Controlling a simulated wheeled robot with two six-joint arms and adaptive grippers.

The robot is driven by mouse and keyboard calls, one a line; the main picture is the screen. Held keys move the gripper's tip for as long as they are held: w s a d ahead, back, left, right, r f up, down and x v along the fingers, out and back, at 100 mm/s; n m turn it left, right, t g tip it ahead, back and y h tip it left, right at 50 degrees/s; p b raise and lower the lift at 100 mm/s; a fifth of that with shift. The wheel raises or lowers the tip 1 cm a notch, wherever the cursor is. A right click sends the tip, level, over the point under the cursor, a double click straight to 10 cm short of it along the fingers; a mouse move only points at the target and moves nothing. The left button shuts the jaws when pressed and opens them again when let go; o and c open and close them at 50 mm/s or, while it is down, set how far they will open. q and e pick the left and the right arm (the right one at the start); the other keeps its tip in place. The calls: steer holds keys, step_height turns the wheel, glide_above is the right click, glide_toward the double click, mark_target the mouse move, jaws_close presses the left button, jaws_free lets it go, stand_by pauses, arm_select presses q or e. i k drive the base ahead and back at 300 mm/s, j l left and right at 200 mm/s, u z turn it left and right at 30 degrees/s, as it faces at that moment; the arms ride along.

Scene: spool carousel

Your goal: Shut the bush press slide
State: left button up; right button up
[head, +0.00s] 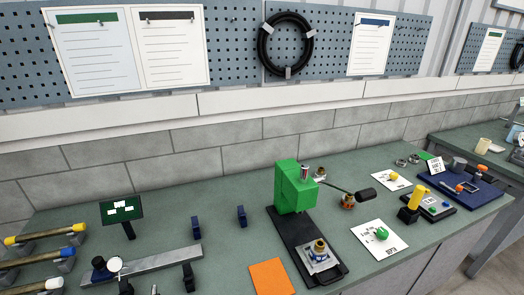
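The bush press has a green body (295,188) that stands on a long black base (290,232) near the middle of the bench. A silver slide plate (320,262) lies at the front end of the base, out in front of the green body and apart from it. A brass-coloured bush (319,247) stands upright on the plate. A lever with a black grip (366,194) reaches out to the right of the press. I cannot make out either of my grippers in this view.
An orange sheet (271,277) lies left of the base's front end. A white card (362,246) with a green part (381,233) lies to the right. A grey bar (150,264) with a dial and dark blocks is on the left. A blue tray (478,188) is at the right.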

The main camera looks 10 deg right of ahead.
mark_target(313, 267)
steer(key=z, duration=1.15)
